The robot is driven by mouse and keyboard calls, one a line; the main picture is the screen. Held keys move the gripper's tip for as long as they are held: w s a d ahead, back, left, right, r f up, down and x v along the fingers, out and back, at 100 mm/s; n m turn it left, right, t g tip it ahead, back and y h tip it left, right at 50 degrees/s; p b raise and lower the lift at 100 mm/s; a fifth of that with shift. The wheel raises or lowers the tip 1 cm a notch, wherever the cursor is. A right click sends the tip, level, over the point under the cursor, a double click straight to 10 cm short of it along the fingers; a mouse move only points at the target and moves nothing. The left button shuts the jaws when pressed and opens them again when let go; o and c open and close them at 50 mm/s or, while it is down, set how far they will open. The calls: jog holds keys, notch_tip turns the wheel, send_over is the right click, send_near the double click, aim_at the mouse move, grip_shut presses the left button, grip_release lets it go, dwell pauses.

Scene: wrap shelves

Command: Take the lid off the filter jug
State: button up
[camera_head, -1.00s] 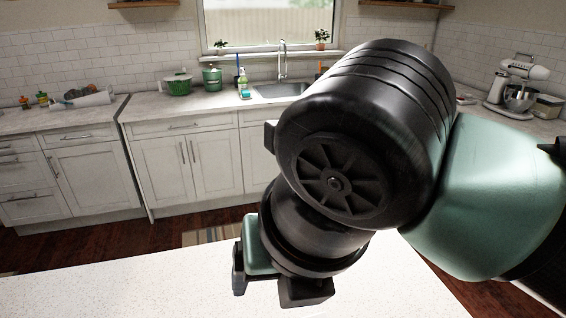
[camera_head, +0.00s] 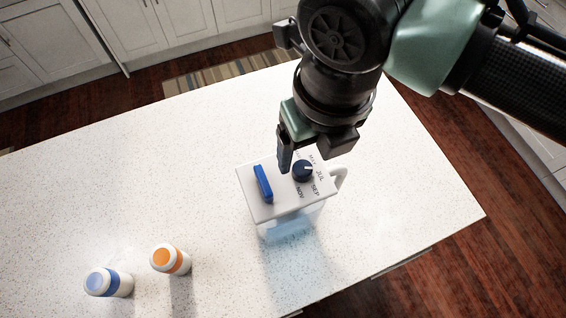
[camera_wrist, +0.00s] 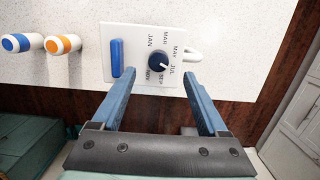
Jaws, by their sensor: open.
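The filter jug stands on the white counter. Its white lid (camera_head: 268,206) carries a blue bar-shaped piece (camera_head: 263,183) and a dark blue round dial (camera_head: 302,170) with month letters around it. Its white handle (camera_head: 341,176) is at the right. In the wrist view the lid (camera_wrist: 138,42) lies beyond my fingertips, with the dial (camera_wrist: 158,62) between their lines. My gripper (camera_wrist: 160,78) is open and empty. In the head view my gripper (camera_head: 287,160) is over the far edge of the lid; one finger is hidden. I cannot tell the exact gap.
A blue-capped white bottle (camera_head: 108,282) and an orange-capped white bottle (camera_head: 171,259) stand to the left of the jug on the counter (camera_head: 130,170). Free counter surrounds the jug. The counter's right edge (camera_head: 440,150) is not far away.

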aim_at(303, 168)
jog(key=shift+w+a+f+p, duration=0.15)
jog(key=shift+w+f+p, duration=0.1)
jog(key=shift+f, duration=1)
jog(key=shift+w+a+f+p, duration=0.1)
jog(key=shift+f+p, duration=0.15)
jog(key=shift+f, duration=1)
grip_shut()
